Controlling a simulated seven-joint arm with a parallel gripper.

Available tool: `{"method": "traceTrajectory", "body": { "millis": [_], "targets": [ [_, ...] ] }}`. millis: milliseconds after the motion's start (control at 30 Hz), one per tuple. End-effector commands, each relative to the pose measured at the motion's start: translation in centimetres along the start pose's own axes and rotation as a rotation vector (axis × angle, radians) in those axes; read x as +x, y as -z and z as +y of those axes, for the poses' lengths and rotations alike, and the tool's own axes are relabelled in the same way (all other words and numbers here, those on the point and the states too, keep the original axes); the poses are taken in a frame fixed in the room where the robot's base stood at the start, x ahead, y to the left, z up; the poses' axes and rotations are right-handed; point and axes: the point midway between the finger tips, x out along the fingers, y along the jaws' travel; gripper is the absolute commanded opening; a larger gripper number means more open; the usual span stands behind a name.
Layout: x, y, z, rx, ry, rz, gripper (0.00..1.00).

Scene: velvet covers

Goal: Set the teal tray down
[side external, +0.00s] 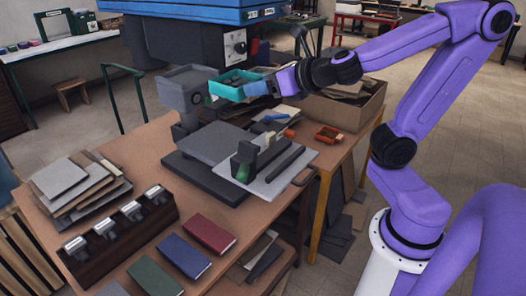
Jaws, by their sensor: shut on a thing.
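The teal tray (227,90) is in the air in the side external view, above the back of the machine on the table. My gripper (262,86) is shut on its right end. The tray looks about level and its inside is partly visible. A grey box-like holder (188,82) on the machine's post is just left of the tray; I cannot tell whether they touch. My fingertips are small and partly hidden by the tray's edge.
The brown table (150,140) holds a dark machine with a grey plate (213,143), stacked boards (75,185), a rack of stamps (120,225) and red (209,234), blue (184,257) and green (155,278) books. A cardboard box (345,105) stands behind.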

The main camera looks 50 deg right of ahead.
Motion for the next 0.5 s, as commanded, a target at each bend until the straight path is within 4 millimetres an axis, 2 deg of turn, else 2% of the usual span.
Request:
{"method": "traceTrajectory", "body": {
  "millis": [167,500],
  "targets": [
    [1.3,0.9,0.4,0.010,0.042,0.005,0.24],
    [5.1,3.6,1.3,0.062,0.170,0.004,0.24]
  ]
}}
